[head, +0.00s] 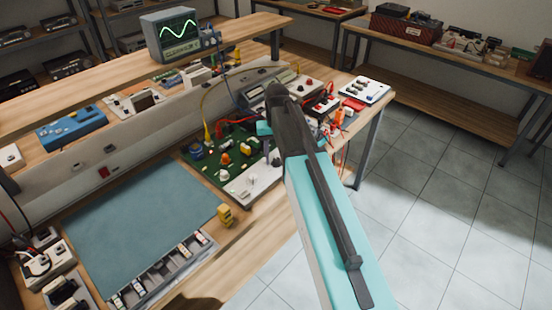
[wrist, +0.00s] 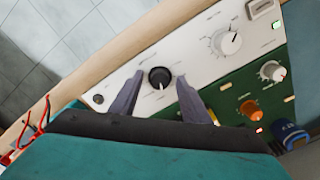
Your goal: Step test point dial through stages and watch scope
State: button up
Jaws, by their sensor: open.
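The oscilloscope (head: 172,36) stands on the upper shelf in the head view, its screen showing a green wave. The white dial panel (head: 252,184) lies along the front of the green circuit board (head: 222,155). In the wrist view a black dial (wrist: 159,77) with a white pointer mark sits on the white panel (wrist: 205,60). My gripper (wrist: 160,90) is open, with one finger on each side of the black dial. I cannot tell whether the fingers touch it.
A white knob (wrist: 228,42) and an orange knob (wrist: 249,109) are near the gripper. Red and yellow leads cross the bench behind the board. A blue-grey mat (head: 140,225) covers the bench to the left. Open tiled floor (head: 420,200) lies to the right.

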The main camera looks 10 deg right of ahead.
jog(key=shift+c, duration=0.2)
jog(key=c, duration=1)
jog(key=shift+m, duration=0.4)
jog(key=m, duration=0.3)
jog(key=shift+p, duration=0.3)
jog(key=shift+m, duration=2)
jog(key=o, duration=1)
